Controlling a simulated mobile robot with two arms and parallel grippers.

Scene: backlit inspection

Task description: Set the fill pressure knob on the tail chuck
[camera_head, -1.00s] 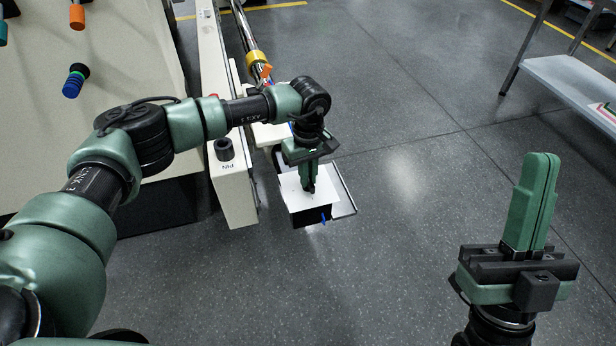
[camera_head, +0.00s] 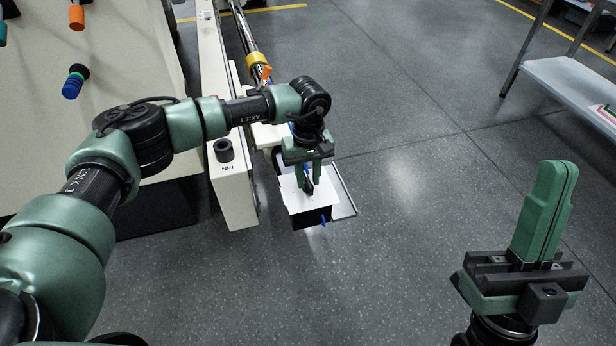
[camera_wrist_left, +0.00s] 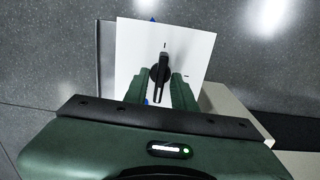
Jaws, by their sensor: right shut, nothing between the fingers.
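The knob is a black round dial with a raised bar, on a white plate; it shows in the left wrist view (camera_wrist_left: 160,74), its bar tilted slightly from the picture's vertical. Short black marks are on the plate around it. The white plate (camera_head: 291,203) tops a dark box at the machine's end. My left gripper (camera_head: 309,182) is above the plate, open, its green fingers on either side of the knob. In the left wrist view both fingers (camera_wrist_left: 157,88) look apart from the bar. My right gripper (camera_head: 552,180) is shut and empty, pointing up at the right.
A second black knob (camera_head: 224,150) sits on the cream machine housing (camera_head: 236,200) left of the plate. An orange-handled valve (camera_head: 265,74) is on the pipe behind. A metal shelf (camera_head: 570,85) stands at the far right. The grey floor between is clear.

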